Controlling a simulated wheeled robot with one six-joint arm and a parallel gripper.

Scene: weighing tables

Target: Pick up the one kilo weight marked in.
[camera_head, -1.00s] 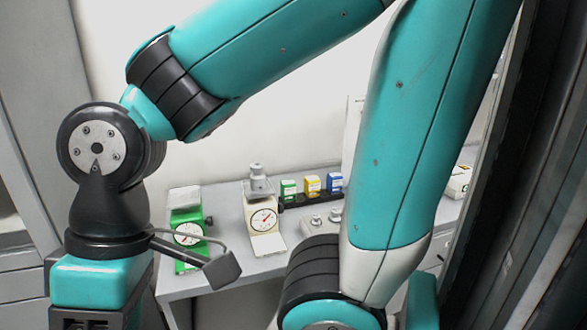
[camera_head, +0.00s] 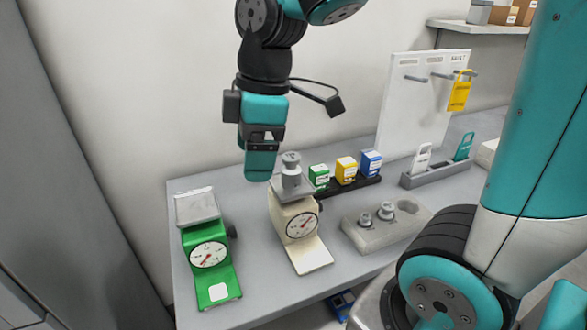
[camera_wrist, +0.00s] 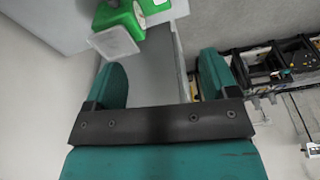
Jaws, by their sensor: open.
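A grey metal weight (camera_head: 291,172) with a knob top stands on the pan of the cream scale (camera_head: 300,228) in the head view. Two smaller knobbed weights (camera_head: 386,211) sit in a grey block (camera_head: 400,238) to its right. I cannot read any marking on the weights. My gripper (camera_head: 259,172) points down above the back of the table, just left of the weight on the cream scale and apart from it in the picture. In the wrist view its two fingers (camera_wrist: 162,78) are spread with nothing between them. No weight shows there.
A green scale (camera_head: 206,255) stands at the table's left; it also shows in the wrist view (camera_wrist: 122,18). Green, yellow and blue boxes (camera_head: 346,169) stand in a dark rack. A white board (camera_head: 408,105) with a yellow tag (camera_head: 460,92) stands behind. The grey table (camera_head: 250,308) is bare in front.

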